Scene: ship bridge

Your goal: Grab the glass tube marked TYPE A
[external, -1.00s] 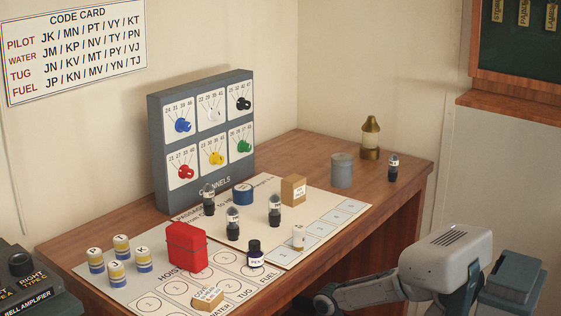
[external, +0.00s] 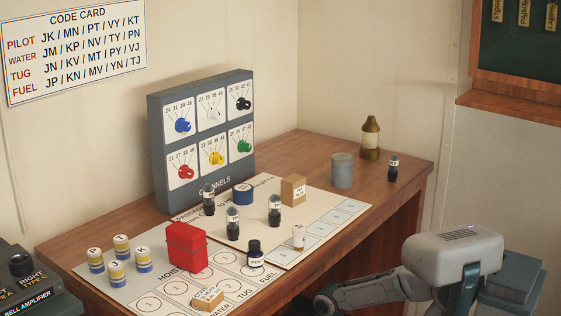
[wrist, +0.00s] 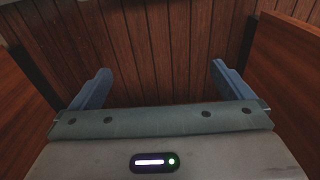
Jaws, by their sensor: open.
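Several small glass tubes with dark lower parts and pale labels stand upright on the desk in the external view. One tube (external: 208,200) is near the panel, one tube (external: 233,223) is in front of it, and one tube (external: 275,210) is to the right. Another tube (external: 393,169) stands alone near the right edge. Their labels are too small to read, so I cannot tell which is TYPE A. My gripper (wrist: 160,78) is open and empty in the wrist view, facing wooden planks, with no tube in sight there. I cannot make out its fingers in the external view.
The wooden desk (external: 310,152) also holds a red case (external: 187,247), a dark ink bottle (external: 255,254), a grey cup (external: 342,170), a brass lamp (external: 370,138), a small cardboard box (external: 293,189) and striped cylinders (external: 121,248). A grey channel panel (external: 203,185) stands behind. Brown panels flank the wrist view.

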